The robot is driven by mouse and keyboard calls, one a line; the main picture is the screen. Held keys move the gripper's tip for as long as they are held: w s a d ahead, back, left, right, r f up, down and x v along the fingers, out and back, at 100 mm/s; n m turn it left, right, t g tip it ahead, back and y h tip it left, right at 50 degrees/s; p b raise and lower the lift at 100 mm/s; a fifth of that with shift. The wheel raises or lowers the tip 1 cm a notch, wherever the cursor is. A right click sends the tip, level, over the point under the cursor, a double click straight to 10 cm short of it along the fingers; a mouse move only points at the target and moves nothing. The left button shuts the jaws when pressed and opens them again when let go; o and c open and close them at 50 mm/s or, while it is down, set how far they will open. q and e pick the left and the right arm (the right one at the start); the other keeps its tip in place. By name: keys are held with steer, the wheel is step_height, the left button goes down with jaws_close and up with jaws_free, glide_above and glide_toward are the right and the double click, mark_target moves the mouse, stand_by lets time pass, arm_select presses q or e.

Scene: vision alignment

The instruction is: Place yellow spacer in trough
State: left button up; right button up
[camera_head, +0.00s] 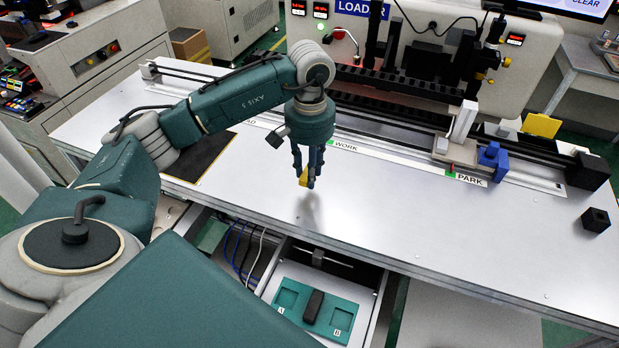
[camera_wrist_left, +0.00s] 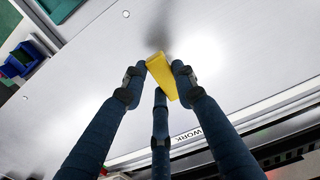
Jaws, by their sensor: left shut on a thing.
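The yellow spacer (camera_head: 303,177) is held in my left gripper (camera_head: 308,178), above the bare table top and in front of the WORK label. In the left wrist view the yellow spacer (camera_wrist_left: 162,78) sits between the dark blue fingertips of my left gripper (camera_wrist_left: 158,80), its far end sticking out beyond them. A dark smudge, likely its shadow, shows on the table by it. I cannot tell which part is the trough; a long rail assembly (camera_head: 390,108) runs along the back of the table. My right gripper is not in view.
An open drawer at the front holds a teal tray (camera_head: 343,320) marked A and B with a black block (camera_head: 314,306). A carriage (camera_head: 456,150) with a blue part (camera_head: 493,158) stands at PARK. A black cube (camera_head: 595,220) lies at the right; the middle table is clear.

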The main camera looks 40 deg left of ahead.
mark_target(310, 191)
arm_select(q)
steer(key=shift+f, duration=0.65)
step_height(310, 191, down, 2)
steer(key=shift+f+p, duration=0.15)
steer(key=shift+p, duration=0.5)
steer(key=shift+f, duration=0.3)
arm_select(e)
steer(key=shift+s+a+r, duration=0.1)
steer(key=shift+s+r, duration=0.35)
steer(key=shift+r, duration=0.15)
arm_select(q)
steer(key=shift+f, duration=0.1)
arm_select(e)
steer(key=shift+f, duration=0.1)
arm_select(q)
steer(key=shift+f+b, duration=0.15)
steer(key=shift+b, duration=0.2)
steer(key=o, duration=0.9)
steer(key=shift+r, duration=0.2)
